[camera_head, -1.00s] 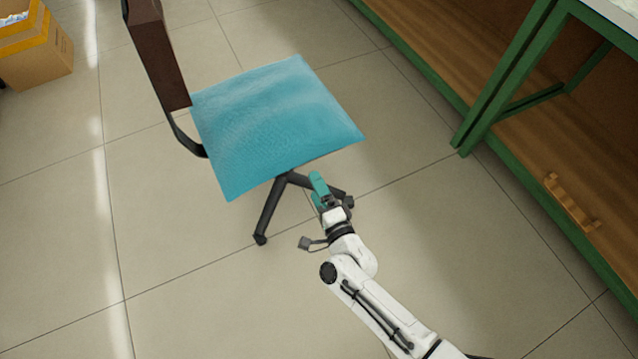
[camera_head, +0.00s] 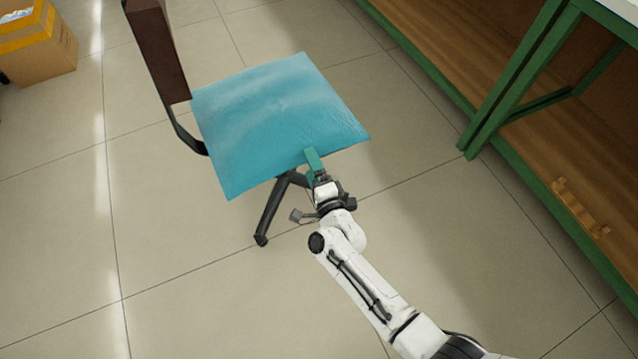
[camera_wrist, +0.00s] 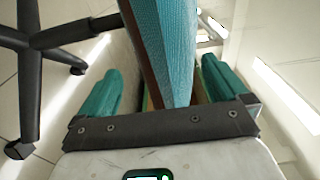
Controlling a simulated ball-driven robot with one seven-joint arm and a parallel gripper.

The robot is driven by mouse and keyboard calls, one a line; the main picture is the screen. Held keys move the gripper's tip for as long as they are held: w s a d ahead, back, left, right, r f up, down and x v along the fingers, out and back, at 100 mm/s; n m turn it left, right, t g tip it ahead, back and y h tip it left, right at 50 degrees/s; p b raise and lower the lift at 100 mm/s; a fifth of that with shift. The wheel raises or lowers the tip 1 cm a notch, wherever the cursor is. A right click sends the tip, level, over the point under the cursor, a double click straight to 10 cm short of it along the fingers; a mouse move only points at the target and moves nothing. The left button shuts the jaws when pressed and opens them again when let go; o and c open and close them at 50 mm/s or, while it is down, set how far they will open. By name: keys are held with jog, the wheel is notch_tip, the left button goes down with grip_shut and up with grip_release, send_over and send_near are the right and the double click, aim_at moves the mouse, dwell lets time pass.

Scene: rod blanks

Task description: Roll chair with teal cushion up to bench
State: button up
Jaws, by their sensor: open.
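The chair has a teal cushion (camera_head: 275,115), a dark brown backrest (camera_head: 158,50) at its left and dark legs (camera_head: 270,210) below. My gripper (camera_head: 313,160) is at the cushion's near edge, toward its right corner. In the wrist view the cushion (camera_wrist: 165,40) reaches in between the two teal fingers of my open gripper (camera_wrist: 164,85), with gaps visible at the sides. I cannot tell whether either finger touches it. The bench, with a green frame (camera_head: 520,85) and a pale top (camera_head: 615,15), stands at the upper right, apart from the chair.
A wooden lower shelf (camera_head: 570,150) runs along the bench inside a green rim, with a small wooden piece (camera_head: 580,208) on it. A cardboard box (camera_head: 40,55) stands at the upper left. The tiled floor between chair and bench is clear.

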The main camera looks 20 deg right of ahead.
jog(key=shift+w+d+b, duration=0.1)
jog(key=shift+w+b, duration=0.45)
jog(key=shift+w, duration=1.45)
jog(key=c, duration=1.7)
jog(key=shift+s, duration=0.1)
